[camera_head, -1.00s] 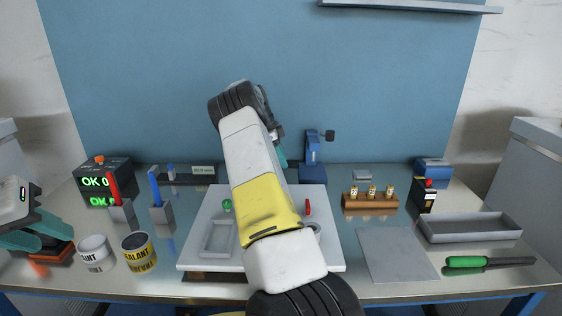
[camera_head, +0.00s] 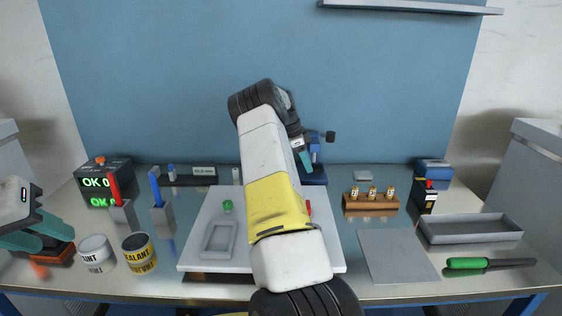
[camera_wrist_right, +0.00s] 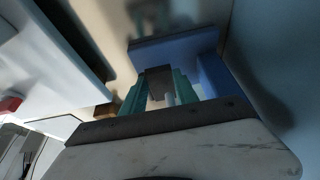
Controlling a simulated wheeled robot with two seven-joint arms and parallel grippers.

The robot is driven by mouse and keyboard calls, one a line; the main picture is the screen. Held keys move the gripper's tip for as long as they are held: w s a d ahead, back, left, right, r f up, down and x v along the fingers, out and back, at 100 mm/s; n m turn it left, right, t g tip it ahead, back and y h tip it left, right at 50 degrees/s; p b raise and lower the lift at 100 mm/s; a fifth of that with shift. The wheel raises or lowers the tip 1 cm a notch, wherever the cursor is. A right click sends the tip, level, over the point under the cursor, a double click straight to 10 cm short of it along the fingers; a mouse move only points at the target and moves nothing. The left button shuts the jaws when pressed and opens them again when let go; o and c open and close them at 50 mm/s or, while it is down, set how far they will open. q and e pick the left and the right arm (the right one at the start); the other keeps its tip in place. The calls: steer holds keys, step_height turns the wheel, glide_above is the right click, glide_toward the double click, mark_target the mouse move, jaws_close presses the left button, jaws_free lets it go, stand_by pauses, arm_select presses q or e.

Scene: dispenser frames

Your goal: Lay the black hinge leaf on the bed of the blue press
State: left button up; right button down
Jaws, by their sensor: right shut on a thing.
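The blue press (camera_head: 316,175) stands at the back of the table, with its base and upright partly hidden behind my right gripper in the head view. My right gripper (camera_head: 306,164) is at the press, its teal fingers pointing down. In the right wrist view, the gripper (camera_wrist_right: 158,92) is shut on a dark plate, the black hinge leaf (camera_wrist_right: 159,78). The leaf is in front of the blue press (camera_wrist_right: 175,43); I cannot tell whether it touches the bed. My left gripper (camera_head: 42,236) is low at the left edge, over an orange and black thing; its opening is unclear.
A white board (camera_head: 195,255) with a grey tray lies under my right arm. A wooden holder (camera_head: 370,202) with brass pieces, a grey mat (camera_head: 397,255) and a grey bin (camera_head: 470,229) are on the right. Two cans (camera_head: 139,253) stand at front left.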

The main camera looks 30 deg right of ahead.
steer(key=shift+f, duration=0.2)
steer(key=shift+f, duration=0.4)
steer(key=c, duration=0.9)
jaws_free()
